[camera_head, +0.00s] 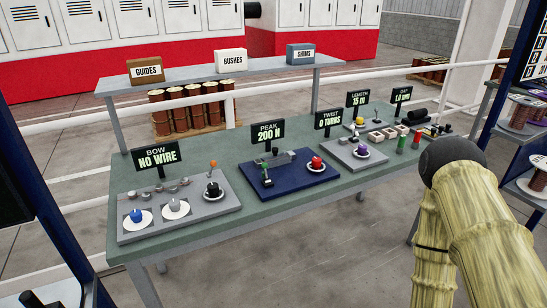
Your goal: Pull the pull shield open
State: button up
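I cannot pick out a pull shield with certainty in the head view. A dark blue post (55,195) with a black panel (8,190) stands at the left edge, cut off by the frame. A dark blue rack (533,55) with copper-coloured spools (521,114) stands at the right edge, also cut off. Neither shows a clear shield or handle. My gripper is not in view. My pale yellow-green, bamboo-like arm links with a dark round joint fill the lower right and hide part of the floor and rack.
A green-topped bench (285,207) crosses the middle, carrying test stations with signs such as BOW (156,156) and PEAK (267,132). A shelf (190,76) behind holds labelled boxes. White rails (80,122) and drums (190,108) stand beyond. Floor in front is clear.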

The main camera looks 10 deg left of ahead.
aim_at(275, 149)
jog(key=z, duration=1.15)
jog(key=i, duration=0.75)
jog(key=u, duration=1.6)
